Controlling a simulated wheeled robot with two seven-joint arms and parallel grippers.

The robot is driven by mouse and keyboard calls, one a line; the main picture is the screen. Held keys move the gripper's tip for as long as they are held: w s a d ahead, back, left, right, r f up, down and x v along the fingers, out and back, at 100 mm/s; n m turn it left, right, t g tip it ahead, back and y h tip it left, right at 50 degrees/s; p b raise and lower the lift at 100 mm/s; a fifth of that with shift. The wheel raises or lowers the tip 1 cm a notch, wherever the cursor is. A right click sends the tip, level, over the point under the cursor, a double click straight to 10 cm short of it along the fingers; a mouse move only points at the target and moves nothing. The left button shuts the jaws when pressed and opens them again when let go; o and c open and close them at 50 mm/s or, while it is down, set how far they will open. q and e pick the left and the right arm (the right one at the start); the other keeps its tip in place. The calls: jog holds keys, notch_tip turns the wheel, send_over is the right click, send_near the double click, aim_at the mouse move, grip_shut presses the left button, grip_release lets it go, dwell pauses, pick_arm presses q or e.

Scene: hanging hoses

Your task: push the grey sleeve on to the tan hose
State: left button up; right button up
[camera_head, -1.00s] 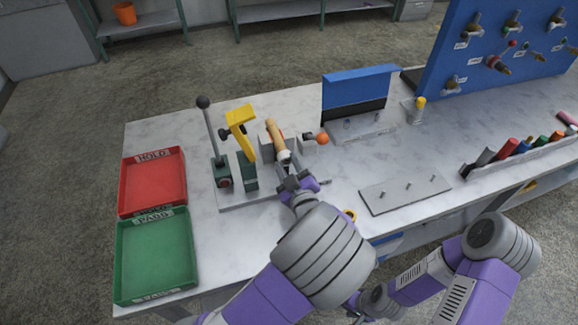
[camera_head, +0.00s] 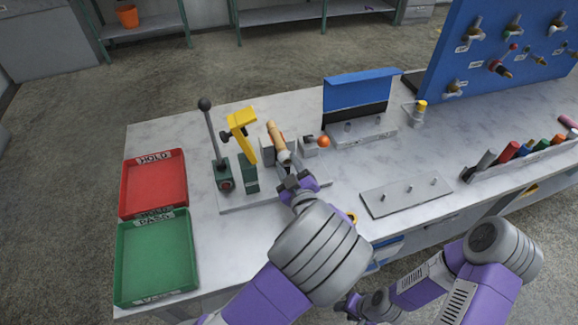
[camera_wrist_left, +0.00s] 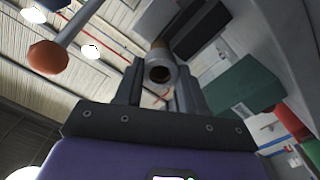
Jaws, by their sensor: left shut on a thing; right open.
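The tan hose (camera_head: 275,133) is held slanted in a bench fixture, with its near end toward my left gripper. My left gripper (camera_head: 289,172) is shut on the grey sleeve (camera_head: 284,157) at the near end of the hose. In the left wrist view, the sleeve (camera_wrist_left: 161,69) sits between the fingers with its round open end facing the camera. A brownish part of the hose (camera_wrist_left: 186,47) shows behind it. How far the sleeve is over the hose cannot be told. My right gripper (camera_head: 348,304) is low at the bottom, partly hidden behind my left arm, and empty.
The fixture carries a black-knobbed lever (camera_head: 211,132), a yellow bracket (camera_head: 241,122) and an orange-balled handle (camera_head: 323,142). Red (camera_head: 153,184) and green (camera_head: 155,257) trays stand left. A pegged plate (camera_head: 405,197) lies right. Bare tabletop lies between fixture and plate.

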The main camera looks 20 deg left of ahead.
pick_arm(q)
jog(key=shift+a+r, duration=0.1)
jog(key=shift+a, duration=0.05)
jog(key=o, duration=1.1)
jog(key=shift+w, duration=0.15)
jog(key=p+v, duration=0.1)
jog(key=v, duration=0.6)
jog(key=shift+s+d+p, duration=0.2)
jog(key=shift+s+p, duration=0.1)
